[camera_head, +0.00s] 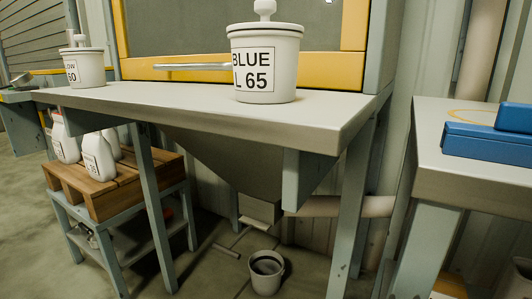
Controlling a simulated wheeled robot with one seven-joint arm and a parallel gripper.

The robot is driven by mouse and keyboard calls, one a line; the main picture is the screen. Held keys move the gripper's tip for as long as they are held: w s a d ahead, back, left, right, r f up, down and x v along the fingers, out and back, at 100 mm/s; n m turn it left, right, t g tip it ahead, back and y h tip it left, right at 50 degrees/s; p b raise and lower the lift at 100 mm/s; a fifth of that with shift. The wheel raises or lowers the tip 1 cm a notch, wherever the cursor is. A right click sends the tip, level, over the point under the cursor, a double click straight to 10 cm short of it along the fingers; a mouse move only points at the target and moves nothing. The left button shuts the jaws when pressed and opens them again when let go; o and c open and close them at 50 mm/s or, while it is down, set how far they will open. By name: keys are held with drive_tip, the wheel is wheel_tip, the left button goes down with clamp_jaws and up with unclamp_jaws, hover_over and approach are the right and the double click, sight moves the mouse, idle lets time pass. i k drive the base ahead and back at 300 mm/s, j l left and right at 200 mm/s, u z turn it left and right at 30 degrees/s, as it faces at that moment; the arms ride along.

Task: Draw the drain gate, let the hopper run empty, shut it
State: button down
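The hopper (225,165) is a grey tapered funnel under the table. Its narrow end runs down to a small box-shaped outlet (260,209). A thin pale T-shaped handle (235,243) shows just below and left of the outlet and looks like the drain gate's pull. I cannot tell whether the gate is drawn or shut. A pale bucket (265,284) stands upright on the floor below the outlet, with a dark inside. No stream of material is visible. The inside of the hopper is hidden. My gripper is not in view.
Table legs flank the hopper. White bottles (98,158) stand on a wooden pallet (120,190) at left. Blue cases (488,146) lie on the right bench.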

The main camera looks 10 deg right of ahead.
sight(253, 223)
drive_tip(key=i+j, duration=0.65)
drive_tip(key=i, duration=0.2)
